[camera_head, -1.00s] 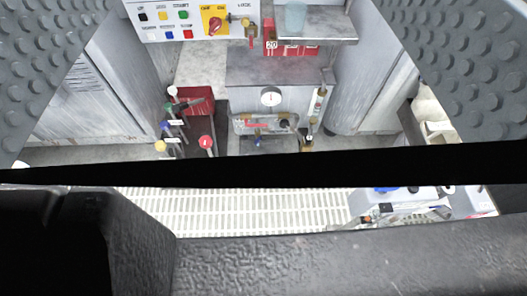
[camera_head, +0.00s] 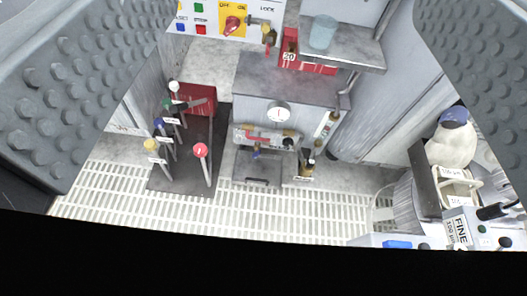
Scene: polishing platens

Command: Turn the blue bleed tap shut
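A small blue tap (camera_head: 257,155) shows low on the front of a grey cabinet (camera_head: 262,105), below a horizontal red handle (camera_head: 262,139). It is tiny in the picture, and I cannot tell whether it is open or shut. A blue-knobbed lever (camera_head: 159,124) also stands on the dark plate to the left, among other coloured knobs. My gripper (camera_head: 295,45) shows as two studded grey fingers at the left and right edges of the picture. They are wide apart with nothing between them, and neither touches the tap.
A red-knobbed lever (camera_head: 201,151) stands left of the cabinet. A round gauge (camera_head: 279,112) is on its front. A shelf (camera_head: 362,45) with a bluish cup (camera_head: 322,32) juts out above right. A slatted floor (camera_head: 300,207) is clear in front.

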